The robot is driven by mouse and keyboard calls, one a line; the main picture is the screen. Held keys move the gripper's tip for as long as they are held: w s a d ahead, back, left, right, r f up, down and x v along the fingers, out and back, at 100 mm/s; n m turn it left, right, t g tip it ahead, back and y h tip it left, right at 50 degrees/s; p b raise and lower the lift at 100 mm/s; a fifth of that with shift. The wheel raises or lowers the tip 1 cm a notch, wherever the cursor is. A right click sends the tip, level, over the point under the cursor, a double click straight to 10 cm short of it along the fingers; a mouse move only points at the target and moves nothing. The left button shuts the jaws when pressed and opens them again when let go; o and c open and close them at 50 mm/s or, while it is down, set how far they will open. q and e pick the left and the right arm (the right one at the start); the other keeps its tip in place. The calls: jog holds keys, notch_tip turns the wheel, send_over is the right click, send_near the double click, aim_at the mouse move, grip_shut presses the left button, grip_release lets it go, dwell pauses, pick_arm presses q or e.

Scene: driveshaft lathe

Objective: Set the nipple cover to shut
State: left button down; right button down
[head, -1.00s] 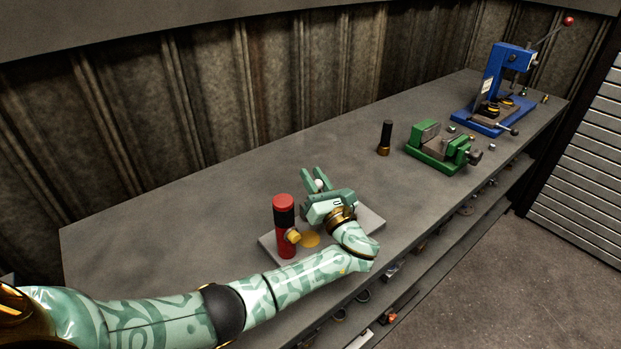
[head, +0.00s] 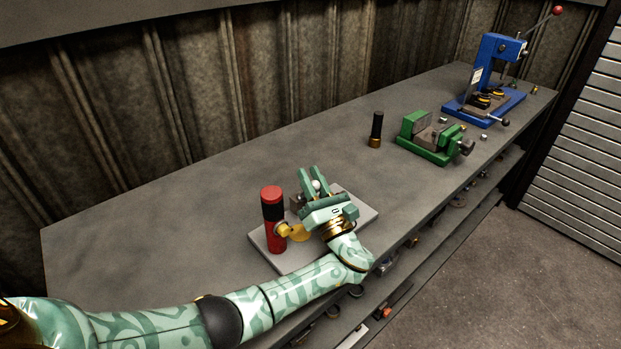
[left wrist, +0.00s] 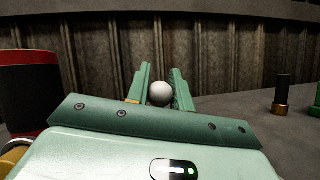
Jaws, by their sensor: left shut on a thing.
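A grey base plate (head: 364,212) lies near the bench's front edge. On its left stands an upright red cylinder with a black band (head: 272,220). A brass fitting (head: 284,229) sticks out of its side, beside a flat yellow disc (head: 300,232). My left gripper (head: 319,181) is over the plate, right of the cylinder, shut on a white ball (head: 317,187). The ball also shows between the fingers in the left wrist view (left wrist: 161,93). A small grey block (head: 297,203) shows beside the fingers. What the ball joins is hidden; I cannot tell which part is the nipple cover.
Further right on the bench (head: 170,205) stand a black cylinder with a brass foot (head: 376,130), a green vise (head: 430,153) and a blue press (head: 492,75). A corrugated wall runs behind. The bench's left and back part is clear.

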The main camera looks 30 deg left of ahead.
pick_arm(q)
jog(key=shift+d, duration=0.15)
jog(key=c, duration=1.2)
grip_release()
jog(key=b+v, duration=0.2)
jog(key=v, duration=1.3)
jog(key=shift+s+d+f, duration=0.15)
jog(key=shift+d, duration=0.15)
jog(key=shift+s+d+f, duration=0.1)
jog(key=shift+s+d, duration=0.15)
jog(key=shift+d, duration=0.05)
jog(key=shift+c, duration=0.4)
